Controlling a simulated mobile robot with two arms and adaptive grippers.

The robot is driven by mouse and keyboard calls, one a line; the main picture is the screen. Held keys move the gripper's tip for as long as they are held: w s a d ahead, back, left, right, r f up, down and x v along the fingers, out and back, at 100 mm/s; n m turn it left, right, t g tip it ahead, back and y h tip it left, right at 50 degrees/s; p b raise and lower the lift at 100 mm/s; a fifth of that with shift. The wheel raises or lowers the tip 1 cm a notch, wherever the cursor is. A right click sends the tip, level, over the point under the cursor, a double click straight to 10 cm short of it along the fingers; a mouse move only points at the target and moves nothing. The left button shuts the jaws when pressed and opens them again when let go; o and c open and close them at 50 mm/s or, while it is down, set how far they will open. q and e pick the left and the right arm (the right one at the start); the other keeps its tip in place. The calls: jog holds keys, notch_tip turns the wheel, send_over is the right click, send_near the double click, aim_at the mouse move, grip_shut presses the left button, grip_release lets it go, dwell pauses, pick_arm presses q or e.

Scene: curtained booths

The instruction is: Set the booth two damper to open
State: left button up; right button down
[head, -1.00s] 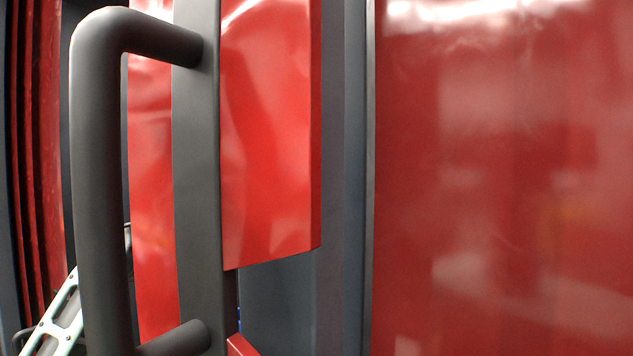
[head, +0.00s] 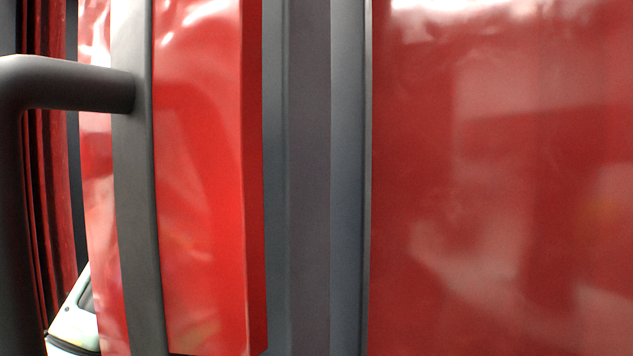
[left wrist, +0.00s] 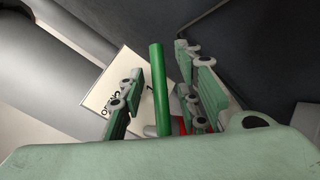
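In the left wrist view a green rod (left wrist: 159,85) stands upright between the two fingers of my left gripper (left wrist: 160,98). The fingers are open, with a narrow gap visible on each side of the rod. Behind it is a tilted cream plate (left wrist: 103,88) with black lettering, partly hidden by the left finger and too small to read surely. A short grey stub is at the rod's lower end, with a bit of red (left wrist: 183,125) beside it. The head view shows neither rod nor plate; only a pale part of my left arm shows low left. My right gripper is in no view.
In the head view a dark grey bar handle (head: 75,85) on a grey upright (head: 135,180) stands close at left. Shiny red panels (head: 205,190) and a large red sheet (head: 500,180) fill the rest, split by grey posts (head: 308,180). Little free room shows.

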pick_arm(q)
jog(key=shift+c, duration=0.2)
jog(key=shift+d, duration=0.1)
grip_shut()
dwell(0.5)
